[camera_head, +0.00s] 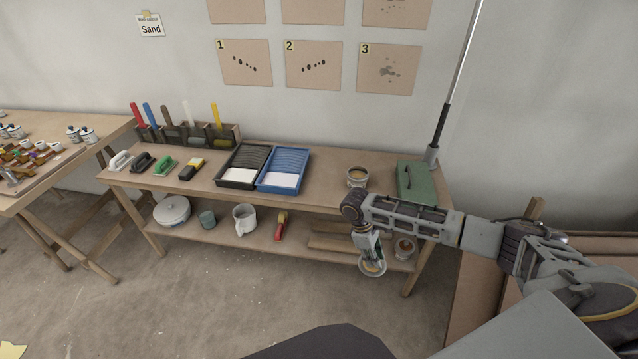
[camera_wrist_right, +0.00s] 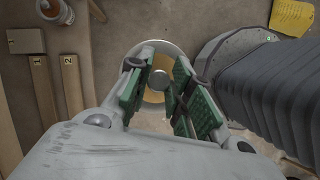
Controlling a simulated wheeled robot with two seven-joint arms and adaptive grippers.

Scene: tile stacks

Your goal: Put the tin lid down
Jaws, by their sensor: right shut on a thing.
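The tin lid (camera_head: 372,270) is a round disc with a pale rim and a yellowish middle, hanging under my right gripper (camera_head: 369,260) in front of the bench. In the right wrist view the lid (camera_wrist_right: 152,102) lies beyond the green finger pads of my right gripper (camera_wrist_right: 160,86), with its round grey knob between them. The gripper is shut on it and holds it in the air. An open tin (camera_head: 357,183) with brown contents stands on the bench top, behind my right wrist. My left gripper is not in view.
The bench top (camera_head: 325,186) carries two paint trays (camera_head: 244,166) (camera_head: 284,170) and a green box (camera_head: 416,183). Bare wood shows between the blue tray and the open tin. The lower shelf holds a white pot (camera_head: 172,211), a jug (camera_head: 244,219) and another tin (camera_head: 404,248).

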